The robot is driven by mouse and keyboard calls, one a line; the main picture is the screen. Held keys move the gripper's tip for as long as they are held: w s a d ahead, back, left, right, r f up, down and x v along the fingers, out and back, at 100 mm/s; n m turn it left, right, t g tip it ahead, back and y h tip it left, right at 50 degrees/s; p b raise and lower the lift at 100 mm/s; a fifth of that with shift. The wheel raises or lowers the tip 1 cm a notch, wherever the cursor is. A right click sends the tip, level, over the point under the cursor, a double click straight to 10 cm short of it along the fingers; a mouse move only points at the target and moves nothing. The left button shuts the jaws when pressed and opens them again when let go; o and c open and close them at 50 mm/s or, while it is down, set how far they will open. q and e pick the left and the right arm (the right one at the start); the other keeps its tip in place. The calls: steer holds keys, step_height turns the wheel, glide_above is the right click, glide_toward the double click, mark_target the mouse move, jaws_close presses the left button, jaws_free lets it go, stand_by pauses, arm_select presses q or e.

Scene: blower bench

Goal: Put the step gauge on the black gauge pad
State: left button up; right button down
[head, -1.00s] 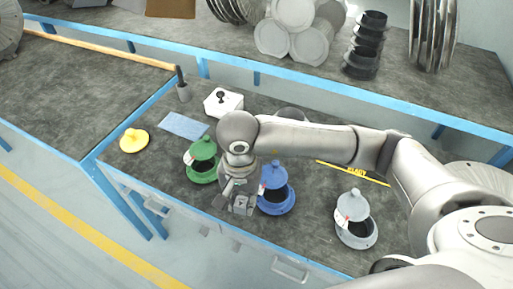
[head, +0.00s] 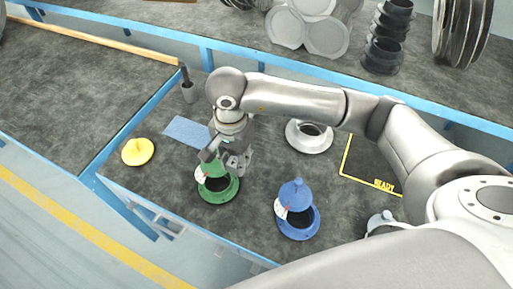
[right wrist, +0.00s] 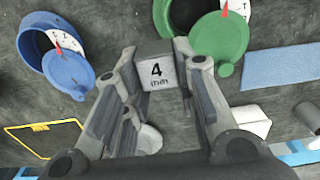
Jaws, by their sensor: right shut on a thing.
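My right gripper (head: 235,162) is shut on the step gauge, a small grey block (right wrist: 157,72) marked "4 mm" in the right wrist view. The gripper holds it between its fingertips, near the right rear side of the green flanged unit (head: 219,190) in the head view. The head view does not clearly show the gap below. A dark rectangle (head: 375,160) with a yellow outline and the word READY lies to the right, partly behind my right arm; I cannot tell whether it is the black gauge pad. My left gripper is not in view.
A blue flanged unit (head: 298,222), a white flanged ring (head: 309,146), a yellow knobbed disc (head: 138,151) and a light blue mat (head: 187,131) stand around the gripper. A white box (right wrist: 250,120) shows in the wrist view. A blue bench rail (head: 300,77) runs behind.

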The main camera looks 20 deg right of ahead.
mark_target(253, 159)
steer(key=w+d+f+p, duration=0.2)
steer(key=w+d+f, duration=0.3)
steer(key=d+f, duration=0.1)
steer(key=shift+w, duration=0.4)
steer(key=shift+w+d+f, duration=0.25)
steer(key=shift+d+f, duration=0.05)
steer(key=shift+f, duration=0.15)
steer(key=shift+w+d+f, duration=0.2)
steer(key=shift+d+f, duration=0.05)
steer(key=shift+f, duration=0.2)
step_height(253, 159, down, 3)
steer(key=shift+w+d+r+p, duration=0.1)
steer(key=shift+w+p, duration=0.05)
steer(key=shift+p, duration=0.75)
steer(key=shift+f, duration=0.3)
steer(key=shift+f+b, duration=0.2)
steer(key=shift+b, duration=0.1)
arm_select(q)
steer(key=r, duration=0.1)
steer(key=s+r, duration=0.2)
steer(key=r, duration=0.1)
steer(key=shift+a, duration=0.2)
arm_select(e)
steer(key=c, duration=1.2)
jaws_free()
steer(key=shift+o, duration=0.2)
steer(key=shift+r, duration=0.1)
